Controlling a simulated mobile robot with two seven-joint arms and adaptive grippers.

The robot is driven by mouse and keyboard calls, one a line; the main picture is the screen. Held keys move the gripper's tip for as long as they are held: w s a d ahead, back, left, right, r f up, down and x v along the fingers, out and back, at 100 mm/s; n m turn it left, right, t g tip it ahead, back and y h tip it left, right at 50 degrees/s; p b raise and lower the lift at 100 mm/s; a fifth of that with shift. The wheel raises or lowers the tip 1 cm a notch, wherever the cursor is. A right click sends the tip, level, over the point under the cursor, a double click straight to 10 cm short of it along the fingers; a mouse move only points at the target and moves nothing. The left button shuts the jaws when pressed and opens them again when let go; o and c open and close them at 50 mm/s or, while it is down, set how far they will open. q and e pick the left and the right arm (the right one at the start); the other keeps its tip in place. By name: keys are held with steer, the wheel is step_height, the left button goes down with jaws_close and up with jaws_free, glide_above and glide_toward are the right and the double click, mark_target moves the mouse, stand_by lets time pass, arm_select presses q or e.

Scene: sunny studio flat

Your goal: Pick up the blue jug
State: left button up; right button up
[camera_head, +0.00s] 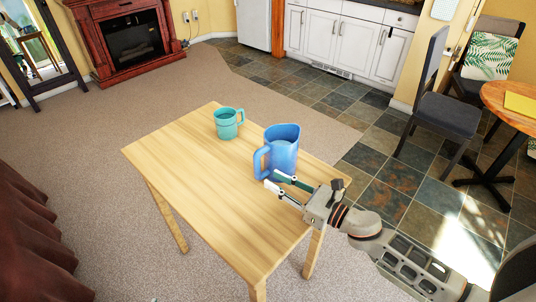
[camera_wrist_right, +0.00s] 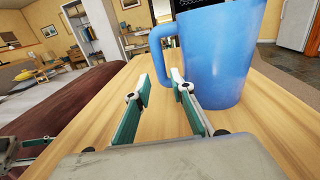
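The blue jug (camera_head: 283,152) stands upright on the wooden table (camera_head: 190,165), near its right edge, with its handle to the left. My right gripper (camera_head: 271,182) is open just in front of the jug, low over the table. In the right wrist view the jug (camera_wrist_right: 222,55) fills the upper right, and its handle (camera_wrist_right: 160,52) lies ahead of the gap between the fingers (camera_wrist_right: 160,86). Nothing is between the fingers. I cannot tell whether the right finger touches the jug. My left gripper does not show in the head view.
A teal mug (camera_head: 227,123) stands on the table behind and left of the jug. A dark chair (camera_head: 445,115) and a round table (camera_head: 510,100) are at the right. The table's left and front parts are clear.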

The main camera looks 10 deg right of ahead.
mark_target(257, 170)
steer(key=shift+x, duration=1.25)
steer(key=p+x, duration=0.1)
steer(key=x, duration=0.4)
steer(key=shift+f, duration=0.1)
steer(key=shift+d, duration=0.1)
steer(key=shift+c, duration=0.4)
jaws_close()
